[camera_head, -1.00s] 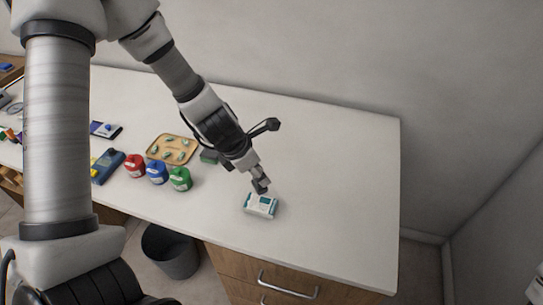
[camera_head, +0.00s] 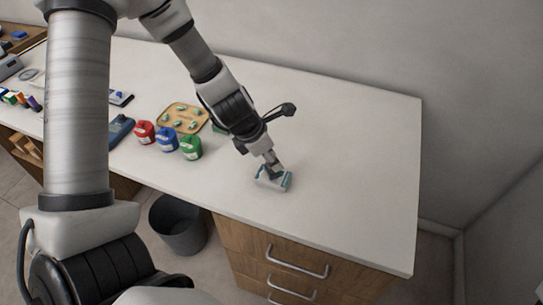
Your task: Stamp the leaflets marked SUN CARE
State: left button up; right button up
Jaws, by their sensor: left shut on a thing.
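My left gripper (camera_head: 272,167) is lowered over the front right part of the counter and is shut on a small white-and-teal packet (camera_head: 273,184). The fingers cover part of its top. The packet appears to rest on the counter or just above it; I cannot tell which. No SUN CARE lettering is legible, and I cannot tell which thing is a leaflet. My right gripper is out of view.
A tan tray (camera_head: 165,122) with several small green items lies behind the coloured row. A blue device (camera_head: 121,130) lies to its left. The white counter (camera_head: 350,170) is clear to the right. A grey bin (camera_head: 179,225) stands on the floor by the wooden drawers.

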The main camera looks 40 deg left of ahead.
pick_arm(q)
jog(key=shift+w, duration=0.1)
jog(key=shift+f+b, duration=0.55)
dwell(1.4)
notch_tip(320, 180, up, 7)
jog(key=p, duration=0.7)
jog(key=shift+r, duration=0.15)
dwell(0.5)
